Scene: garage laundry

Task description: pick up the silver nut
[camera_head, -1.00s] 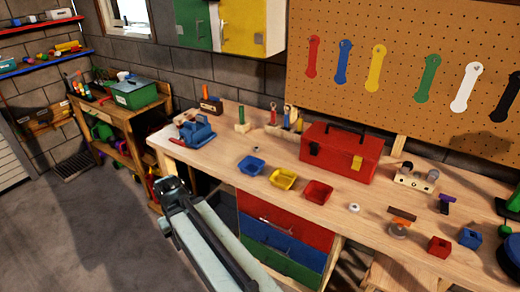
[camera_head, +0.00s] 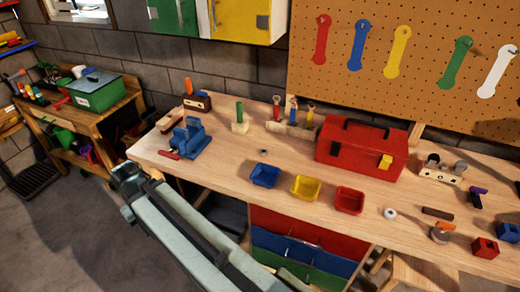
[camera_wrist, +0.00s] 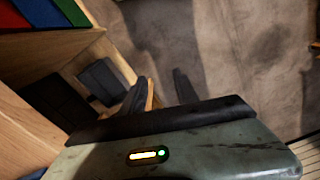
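A small silvery-white ring (camera_head: 389,213), which looks like the nut, lies flat on the workbench (camera_head: 225,165) right of the red bin. A smaller dark grey piece (camera_head: 263,151) lies behind the blue bin; I cannot tell what it is. My gripper (camera_wrist: 161,82) shows two dark fingers standing apart in the wrist view, with floor and a bit of wood seen between them. It is open and holds nothing visible. In the head view my arm reaches to the bench's left front corner, far left of the ring. The nut is not in the wrist view.
Blue (camera_head: 265,175), yellow (camera_head: 306,187) and red (camera_head: 350,199) bins line the bench front. A red toolbox (camera_head: 361,151) stands behind them. A blue vise (camera_head: 188,138) is at the left end. An orange-topped round item (camera_head: 441,232) lies right of the ring.

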